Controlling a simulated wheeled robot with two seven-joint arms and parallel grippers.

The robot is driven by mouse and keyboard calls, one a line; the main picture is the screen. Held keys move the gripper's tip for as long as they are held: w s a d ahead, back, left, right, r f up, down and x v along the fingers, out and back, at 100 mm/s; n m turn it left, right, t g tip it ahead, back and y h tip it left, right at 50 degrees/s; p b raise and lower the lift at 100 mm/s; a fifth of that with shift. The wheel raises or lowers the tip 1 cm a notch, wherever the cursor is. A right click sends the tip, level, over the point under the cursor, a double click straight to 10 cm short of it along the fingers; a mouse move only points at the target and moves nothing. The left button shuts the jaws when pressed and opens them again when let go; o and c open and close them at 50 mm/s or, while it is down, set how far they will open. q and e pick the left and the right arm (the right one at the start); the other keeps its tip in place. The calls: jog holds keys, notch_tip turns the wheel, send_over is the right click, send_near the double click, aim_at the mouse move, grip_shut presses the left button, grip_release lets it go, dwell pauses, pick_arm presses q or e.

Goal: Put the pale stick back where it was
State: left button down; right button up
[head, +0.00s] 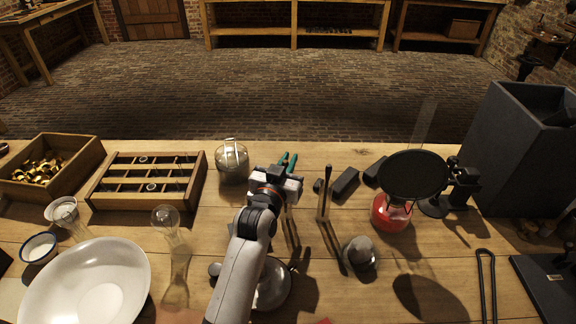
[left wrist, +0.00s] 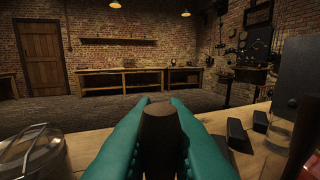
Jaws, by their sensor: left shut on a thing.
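My left gripper (head: 287,163) is above the middle of the wooden table. Its teal fingers (left wrist: 160,125) are shut on a dark brown, blunt-ended thing (left wrist: 160,140), seen nearly end-on in the left wrist view. The arm and fingers hide most of it in the head view, and I cannot tell whether it is the pale stick. A thin upright stick-like piece (head: 327,185) stands on the table just right of the gripper. My right gripper is not in view.
A glass jar (head: 232,160) stands left of the gripper, beside a slotted wooden rack (head: 100,195). Dark blocks (head: 346,184), a red-based vessel (head: 390,215) and a black disc (head: 413,175) stand to the right. A white bowl (head: 85,285) is front left.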

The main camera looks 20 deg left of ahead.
pick_arm(q)
jog(key=shift+f, duration=0.2)
jog(key=c, duration=1.5)
grip_release()
jog(key=shift+o, duration=0.2)
jog(key=s, duration=1.2)
jog(key=shift+a+r+b, duration=0.2)
jog(key=shift+r+b, duration=0.05)
jog(key=shift+b, duration=0.15)
